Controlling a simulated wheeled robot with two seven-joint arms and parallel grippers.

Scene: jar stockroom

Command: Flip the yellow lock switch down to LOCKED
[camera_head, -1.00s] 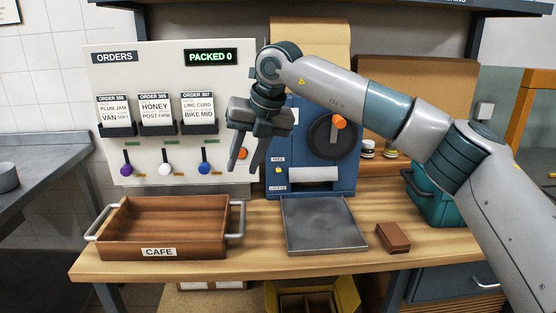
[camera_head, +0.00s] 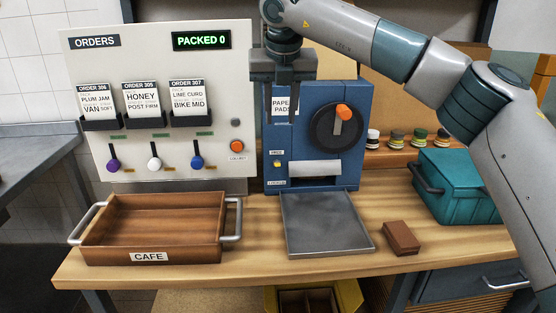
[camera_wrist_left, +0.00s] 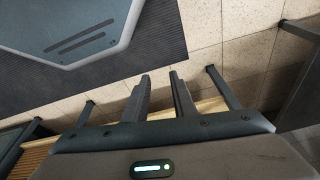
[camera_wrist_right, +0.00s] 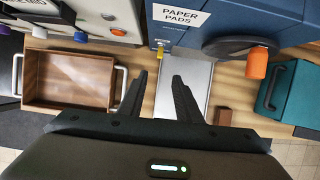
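The blue paper-pads machine (camera_head: 310,165) stands at the back of the bench. The small yellow lock switch (camera_head: 277,163) is on its left front, just under the upper label and above the lower LOCKED label (camera_head: 277,183). In the right wrist view the switch (camera_wrist_right: 160,50) shows beyond the fingertips. My right gripper (camera_head: 282,118) is open and empty, fingers pointing down, above the switch in the picture and apart from it. It also shows in the right wrist view (camera_wrist_right: 159,78). My left gripper (camera_wrist_left: 159,76) is open and empty, over the floor, outside the head view.
An orange-handled dial (camera_head: 343,112) sits right of the switch. The orders panel (camera_head: 220,130) with knobs and an orange button stands left. A grey plate (camera_head: 325,225), a wooden CAFE tray (camera_head: 190,255), a brown block (camera_head: 401,238) and a teal crate (camera_head: 455,205) are on the bench.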

